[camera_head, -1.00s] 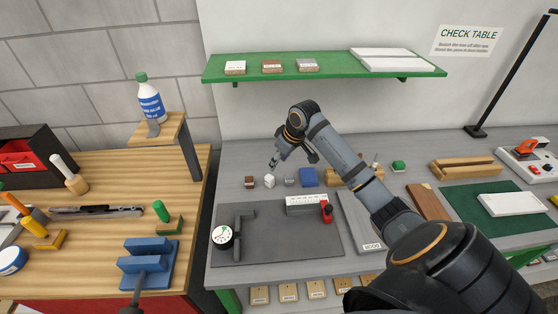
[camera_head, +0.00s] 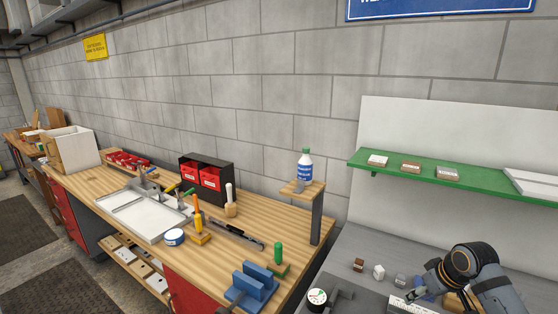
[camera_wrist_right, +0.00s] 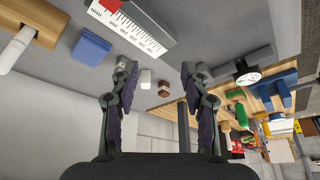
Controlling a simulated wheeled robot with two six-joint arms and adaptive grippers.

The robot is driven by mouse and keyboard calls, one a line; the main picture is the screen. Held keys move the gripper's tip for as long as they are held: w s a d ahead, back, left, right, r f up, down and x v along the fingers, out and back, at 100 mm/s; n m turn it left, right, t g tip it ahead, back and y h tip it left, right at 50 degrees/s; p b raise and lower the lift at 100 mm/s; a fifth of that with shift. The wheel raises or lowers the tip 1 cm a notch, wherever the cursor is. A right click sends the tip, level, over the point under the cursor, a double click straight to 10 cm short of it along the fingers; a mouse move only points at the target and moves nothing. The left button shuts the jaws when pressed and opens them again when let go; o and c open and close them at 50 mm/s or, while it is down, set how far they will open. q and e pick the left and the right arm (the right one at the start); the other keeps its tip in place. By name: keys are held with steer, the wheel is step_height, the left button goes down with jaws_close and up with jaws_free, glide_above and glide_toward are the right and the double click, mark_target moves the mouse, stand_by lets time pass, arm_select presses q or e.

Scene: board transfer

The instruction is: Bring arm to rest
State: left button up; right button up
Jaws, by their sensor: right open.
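My right arm comes in at the lower right of the head view, bent over the grey table (camera_head: 365,245). Its gripper (camera_head: 408,297) points down and left there, small and partly cut by the lower edge. In the right wrist view my right gripper (camera_wrist_right: 157,72) is open, its two fingers apart with nothing held between them. A white block (camera_wrist_right: 146,78) and a brown block (camera_wrist_right: 163,88) show beyond the gap, apart from the fingers. They also show on the grey table as the white block (camera_head: 379,271) and brown block (camera_head: 358,265). My left gripper is not in view.
A green shelf (camera_head: 400,168) with several small blocks hangs above the grey table. A wooden bench to the left holds red bins (camera_head: 210,178), a white tray (camera_head: 140,218), a bottle (camera_head: 305,165) on a stand and a blue fixture (camera_head: 255,282). A blue block (camera_wrist_right: 92,47) lies near the gripper.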

steer(key=shift+g, duration=0.3)
steer(key=s+a+f, duration=0.1)
steer(key=a+f, duration=0.1)
steer(key=s+a+f, duration=0.2)
steer(key=f, duration=0.1)
steer(key=s+a+f, duration=0.2)
steer(key=a+f, duration=0.1)
steer(key=s+a+f+m+h, duration=0.1)
steer(key=s+a, duration=0.3)
steer(key=s, duration=0.5)
steer(key=s+a+f+m+h, duration=0.1)
steer(key=s+a+f, duration=0.15)
steer(key=s, duration=0.65)
steer(key=s+d+f+g, duration=0.1)
steer(key=s+f, duration=0.1)
steer(key=f, duration=1.2)
steer(key=s+d+f+g, duration=0.1)
steer(key=s+d+f, duration=0.1)
steer(key=f, duration=1.2)
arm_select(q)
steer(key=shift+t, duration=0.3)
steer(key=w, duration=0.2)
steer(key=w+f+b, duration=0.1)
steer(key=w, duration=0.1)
arm_select(e)
steer(key=s+f, duration=1.5)
steer(key=s, duration=0.2)
steer(key=shift+d+g, duration=0.2)
steer(key=shift+g, duration=0.1)
